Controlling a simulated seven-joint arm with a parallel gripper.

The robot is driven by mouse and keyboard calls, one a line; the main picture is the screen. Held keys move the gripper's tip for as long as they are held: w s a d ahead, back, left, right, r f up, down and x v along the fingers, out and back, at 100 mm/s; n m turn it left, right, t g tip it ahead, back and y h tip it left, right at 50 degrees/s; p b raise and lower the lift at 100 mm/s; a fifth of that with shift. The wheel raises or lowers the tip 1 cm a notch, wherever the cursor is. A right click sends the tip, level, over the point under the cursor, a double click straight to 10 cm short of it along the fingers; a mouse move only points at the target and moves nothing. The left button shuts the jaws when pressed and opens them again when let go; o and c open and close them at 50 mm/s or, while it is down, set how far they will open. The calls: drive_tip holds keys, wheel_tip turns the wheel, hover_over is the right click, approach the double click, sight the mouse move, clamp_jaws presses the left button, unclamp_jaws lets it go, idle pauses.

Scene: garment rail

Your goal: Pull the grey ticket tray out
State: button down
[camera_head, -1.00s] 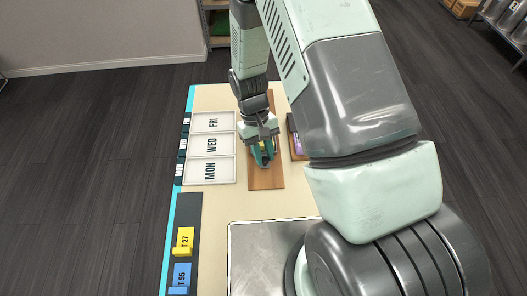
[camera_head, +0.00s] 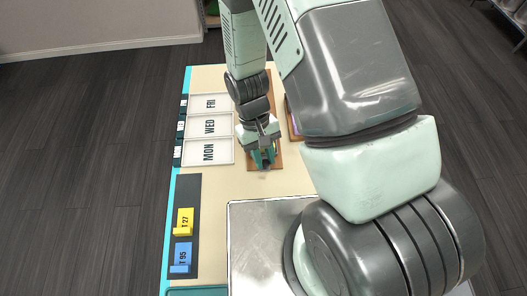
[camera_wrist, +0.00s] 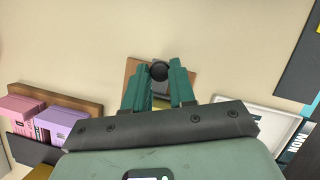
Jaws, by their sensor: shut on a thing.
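My gripper (camera_head: 264,166) points down over the near end of a wooden board (camera_head: 278,155); it also shows in the wrist view (camera_wrist: 160,80). Its teal fingers are shut on a round dark knob (camera_wrist: 159,71). A small grey patch, seemingly the grey ticket tray (camera_wrist: 161,89), shows between the fingers behind the knob. Most of the tray is hidden by the fingers and the gripper body. The knob sits close to the board's near edge.
White trays marked MON (camera_head: 208,152), WED (camera_head: 209,126) and FRI (camera_head: 210,103) lie left. A dark strip (camera_head: 187,255) holds yellow T27 (camera_head: 184,221) and blue T95 (camera_head: 181,256) blocks. A metal plate (camera_head: 250,240) lies in front. Pink and purple boxes (camera_wrist: 62,125) stand in a wooden holder. Bare table lies between plate and board.

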drive_tip(key=c, duration=0.9)
unclamp_jaws()
drive_tip(key=shift+s, duration=0.3)
drive_tip(key=shift+c, duration=0.2)
drive_tip(key=v, duration=1.1)
drive_tip(key=shift+w+f, duration=0.1)
